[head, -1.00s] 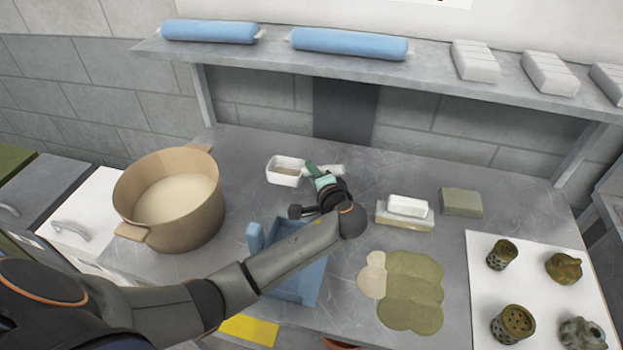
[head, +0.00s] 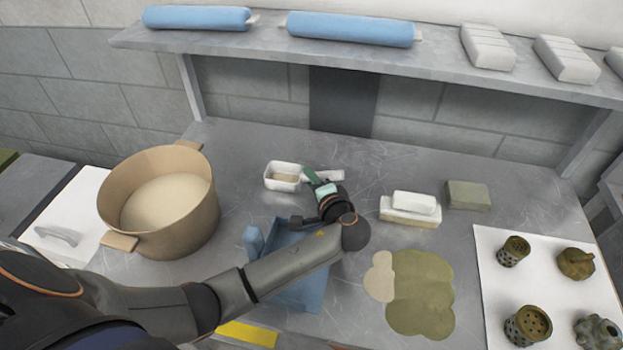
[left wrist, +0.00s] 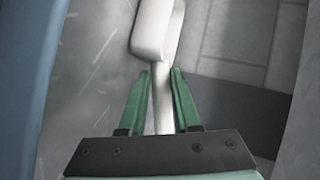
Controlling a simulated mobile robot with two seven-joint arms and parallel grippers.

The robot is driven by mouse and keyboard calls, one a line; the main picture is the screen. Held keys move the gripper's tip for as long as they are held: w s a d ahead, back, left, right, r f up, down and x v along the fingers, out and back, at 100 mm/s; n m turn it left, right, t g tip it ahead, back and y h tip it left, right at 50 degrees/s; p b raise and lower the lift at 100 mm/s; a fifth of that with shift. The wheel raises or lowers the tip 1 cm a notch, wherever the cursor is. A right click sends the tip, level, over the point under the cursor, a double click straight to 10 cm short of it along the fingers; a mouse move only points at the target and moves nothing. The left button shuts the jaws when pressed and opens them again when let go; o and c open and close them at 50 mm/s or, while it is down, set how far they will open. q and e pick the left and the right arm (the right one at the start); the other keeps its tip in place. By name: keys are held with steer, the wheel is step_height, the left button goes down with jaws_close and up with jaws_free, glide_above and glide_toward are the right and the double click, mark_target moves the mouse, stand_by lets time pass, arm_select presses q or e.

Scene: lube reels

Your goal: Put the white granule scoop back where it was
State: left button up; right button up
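The white scoop (head: 268,183) is at the back middle of the bench in the head view, with beige granules in its bowl. Its handle points right. My left gripper (head: 314,177) has green fingers and reaches it from the front. In the left wrist view the white scoop (left wrist: 153,30) runs up from between the fingers of my left gripper (left wrist: 162,72). The fingertips lie close on both sides of the handle and look shut on it. I cannot tell whether the scoop touches the bench. My right gripper is not in view.
A tan pot (head: 175,235) stands left. A blue bin (head: 305,297) sits under my left forearm. Right are a white block on a tray (head: 410,217), an olive block (head: 467,195), olive and beige patches (head: 420,290) and a white mat (head: 490,240) with parts. A shelf (head: 350,62) overhangs behind.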

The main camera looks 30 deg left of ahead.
arm_select(q)
steer(key=o, duration=0.4)
steer(key=shift+r, duration=0.1)
steer(key=v, duration=1.2)
steer(key=shift+r+b, duration=0.1)
steer(key=shift+b, duration=0.25)
